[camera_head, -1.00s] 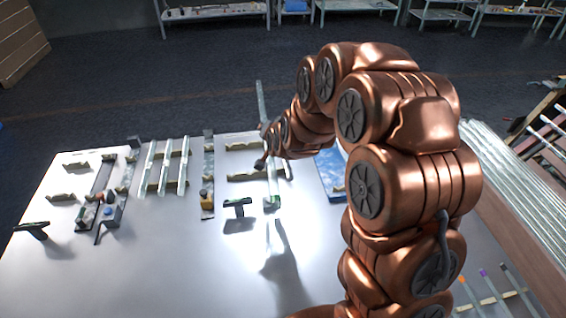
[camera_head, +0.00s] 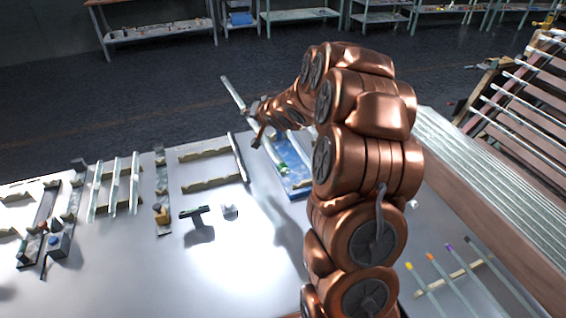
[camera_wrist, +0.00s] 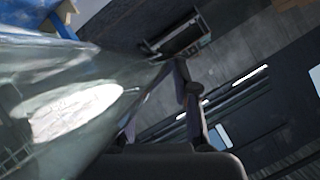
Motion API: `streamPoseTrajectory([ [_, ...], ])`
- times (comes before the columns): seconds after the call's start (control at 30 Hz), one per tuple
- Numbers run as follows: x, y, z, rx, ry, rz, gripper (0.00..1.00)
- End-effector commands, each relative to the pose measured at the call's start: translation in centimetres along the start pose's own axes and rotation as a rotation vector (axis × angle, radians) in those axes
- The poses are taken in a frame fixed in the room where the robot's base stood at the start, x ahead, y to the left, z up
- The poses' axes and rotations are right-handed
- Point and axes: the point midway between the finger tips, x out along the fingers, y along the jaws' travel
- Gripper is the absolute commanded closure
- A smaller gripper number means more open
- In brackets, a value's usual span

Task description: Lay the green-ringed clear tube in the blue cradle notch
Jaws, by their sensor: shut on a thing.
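My gripper (camera_head: 257,122) is shut on a clear tube (camera_head: 233,93) in the head view. The tube slants, its far end up to the left and its near end down to the right. Green (camera_head: 282,167) shows near its lower end. That end appears over the blue cradle (camera_head: 296,182) on the table, partly behind my arm; I cannot tell whether they touch, and the notch is not clear. In the wrist view a large glassy shape (camera_wrist: 75,105) fills the left beside a dark finger (camera_wrist: 190,95), and a blue corner (camera_wrist: 62,24) shows at top left.
An empty pair of cream rails (camera_head: 210,184) lies left of the blue cradle. Further left stands a rack with clear tubes (camera_head: 115,187). A black T-shaped piece (camera_head: 196,212) stands in front. Colour-ringed tubes (camera_head: 445,280) lie at lower right. Bare table (camera_head: 235,265) is free in the front middle.

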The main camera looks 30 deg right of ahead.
Motion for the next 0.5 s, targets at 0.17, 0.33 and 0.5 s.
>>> streamPoseTrajectory([
  [0.17,-0.9,6.3,-2.7,0.020,0.030,0.031,1.00],
  [0.33,-1.9,9.8,-4.0,0.032,0.044,0.050,1.00],
  [0.5,-2.3,11.0,-3.8,0.035,0.046,0.052,1.00],
])
